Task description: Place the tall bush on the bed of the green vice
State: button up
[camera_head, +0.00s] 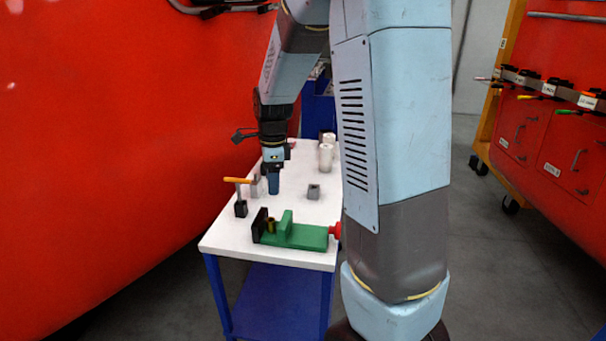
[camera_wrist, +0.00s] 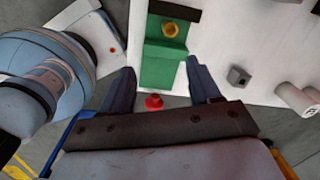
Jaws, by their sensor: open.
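The green vice (camera_head: 300,234) lies near the front edge of the white table, with a black jaw plate at its left end and a red knob at its right. A brass-yellow bush (camera_head: 271,225) stands on the vice bed between the black plate and the green jaw. In the wrist view the bush (camera_wrist: 170,29) shows as a ring on the green vice (camera_wrist: 160,68), close to the black plate. My gripper (camera_head: 273,188) points down above the table, behind the vice and apart from the bush. In the wrist view its two fingers (camera_wrist: 162,75) are spread with nothing between them.
A small grey block with a hole (camera_head: 313,191) sits behind the vice. White cylinders (camera_head: 326,156) stand at the back right. An orange-handled tool in a black block (camera_head: 240,208) is at the left edge. A red wall (camera_head: 120,150) runs along the left.

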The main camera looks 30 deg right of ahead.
jog(key=s+r+n+t, duration=0.2)
jog(key=s+r+n, duration=0.5)
jog(key=s+n, duration=0.3)
jog(key=s+r+n+t, duration=0.2)
jog(key=s+r+n, duration=0.6)
jog(key=s+n, duration=0.3)
jog(key=s, duration=0.3)
jog(key=shift+s+a+t, duration=0.3)
jog(key=shift+s+a, duration=0.1)
jog(key=shift+c, duration=0.3)
